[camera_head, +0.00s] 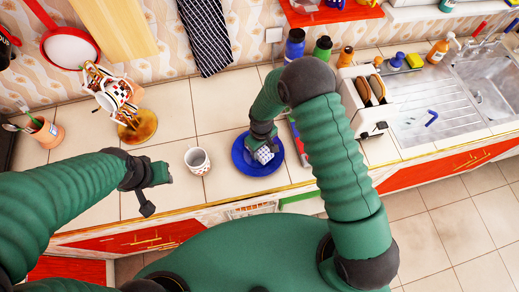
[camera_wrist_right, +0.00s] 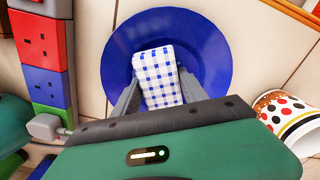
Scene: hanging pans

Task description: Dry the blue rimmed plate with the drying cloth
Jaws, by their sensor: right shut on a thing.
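The blue plate (camera_head: 245,161) lies on the tiled counter in front of me. It also shows in the right wrist view (camera_wrist_right: 215,45). The drying cloth, a folded blue and white checked block (camera_wrist_right: 160,75), is over the plate, between the fingers of my right gripper (camera_wrist_right: 158,95). In the head view the cloth (camera_head: 264,155) shows under the right gripper (camera_head: 262,143). Whether the cloth touches the plate I cannot tell. My left gripper (camera_head: 155,190) is empty above the counter's front left part; its finger gap is unclear.
A cup with dots (camera_head: 197,161) stands just left of the plate. A red, blue and green socket strip (camera_wrist_right: 45,55) lies right of the plate in the head view. A toaster (camera_head: 368,97) and sink (camera_head: 490,85) are further right, a mug tree (camera_head: 130,105) at left.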

